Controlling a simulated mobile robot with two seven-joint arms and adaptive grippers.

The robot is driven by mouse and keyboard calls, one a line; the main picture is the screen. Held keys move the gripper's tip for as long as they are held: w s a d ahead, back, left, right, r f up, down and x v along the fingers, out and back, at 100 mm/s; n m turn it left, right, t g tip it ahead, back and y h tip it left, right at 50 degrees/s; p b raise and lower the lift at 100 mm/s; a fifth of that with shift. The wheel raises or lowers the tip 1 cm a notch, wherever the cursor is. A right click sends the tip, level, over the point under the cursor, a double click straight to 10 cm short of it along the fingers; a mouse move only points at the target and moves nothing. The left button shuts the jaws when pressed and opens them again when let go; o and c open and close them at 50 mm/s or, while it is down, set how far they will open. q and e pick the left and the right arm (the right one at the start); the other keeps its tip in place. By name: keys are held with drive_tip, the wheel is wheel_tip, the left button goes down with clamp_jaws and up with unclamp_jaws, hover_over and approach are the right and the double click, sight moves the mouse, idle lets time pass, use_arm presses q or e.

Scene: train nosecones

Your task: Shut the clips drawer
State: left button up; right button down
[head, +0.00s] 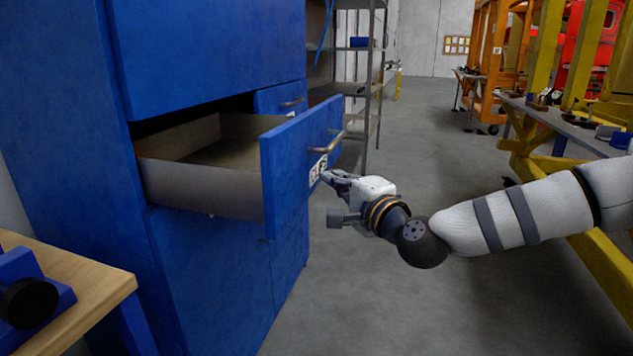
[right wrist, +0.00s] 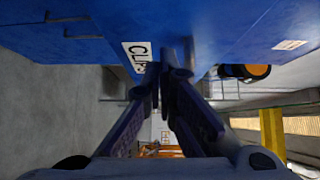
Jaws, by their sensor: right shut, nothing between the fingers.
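The clips drawer (head: 285,170) sticks out of the blue cabinet (head: 200,55), pulled well open, and its grey inside looks empty. Its blue front carries a metal handle (head: 328,143) and a white label (head: 317,170). In the right wrist view the label (right wrist: 137,56) reads "CLIP", with its end hidden behind a finger. My right gripper (head: 328,177) is shut and empty, with its fingertips at the drawer front near the label and below the handle. In the right wrist view its fingertips (right wrist: 166,75) overlap the front; I cannot tell whether they touch. My left gripper is out of view.
A wooden-topped bench (head: 85,285) with a blue and black device (head: 30,295) stands at the lower left. Grey shelving (head: 345,88) stands beyond the cabinet. A workbench with yellow posts (head: 570,130) is at the right. The grey floor between is clear.

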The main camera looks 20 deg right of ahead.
sight(305, 170)
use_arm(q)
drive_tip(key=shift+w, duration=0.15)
use_arm(e)
drive_tip(key=shift+w+a, duration=0.45)
drive_tip(key=shift+a, duration=0.3)
drive_tip(key=shift+w+a, duration=0.45)
drive_tip(key=shift+a, duration=0.3)
